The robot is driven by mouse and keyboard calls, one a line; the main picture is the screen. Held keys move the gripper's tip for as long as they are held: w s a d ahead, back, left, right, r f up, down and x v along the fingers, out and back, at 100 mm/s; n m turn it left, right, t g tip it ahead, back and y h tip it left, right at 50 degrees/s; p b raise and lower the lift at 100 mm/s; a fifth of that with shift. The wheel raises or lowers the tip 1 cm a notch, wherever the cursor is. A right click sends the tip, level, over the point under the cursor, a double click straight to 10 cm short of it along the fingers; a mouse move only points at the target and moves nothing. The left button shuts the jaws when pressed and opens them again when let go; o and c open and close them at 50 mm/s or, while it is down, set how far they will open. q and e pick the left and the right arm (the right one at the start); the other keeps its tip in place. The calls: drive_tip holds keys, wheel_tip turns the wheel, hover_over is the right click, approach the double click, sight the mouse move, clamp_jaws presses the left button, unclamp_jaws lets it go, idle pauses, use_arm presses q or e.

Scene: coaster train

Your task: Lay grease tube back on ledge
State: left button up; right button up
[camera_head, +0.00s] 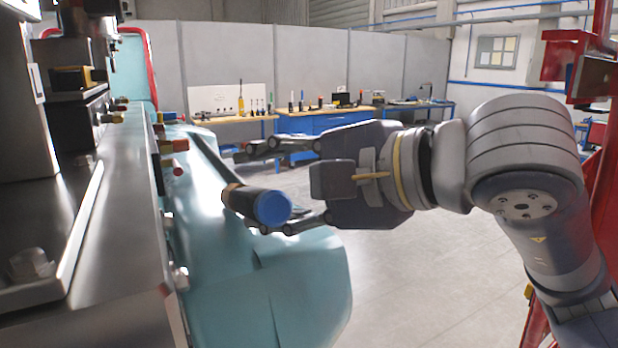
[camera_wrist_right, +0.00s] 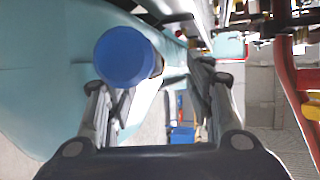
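The grease tube (camera_head: 240,197) is a dark cylinder with a round blue end cap facing me, beside the teal train body (camera_head: 315,285). The blue end also shows large in the right wrist view (camera_wrist_right: 125,57). My right gripper (camera_head: 250,188) comes in from the right with its fingers spread apart. The tube's near end lies between them, close to the lower finger in the head view; the upper finger is clear of it. I cannot tell whether the lower finger touches it. The tube's support and the ledge cannot be made out clearly. My left gripper is out of view.
A metal machine block (camera_head: 110,230) with bolts and coloured fittings stands close on the left. A red frame (camera_head: 600,190) rises at the right. Blue workbenches (camera_head: 325,122) with tools stand far back. Open grey floor (camera_head: 440,270) lies below my right arm.

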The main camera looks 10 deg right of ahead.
drive_tip(key=v, duration=1.1)
drive_tip(key=shift+w, duration=0.1)
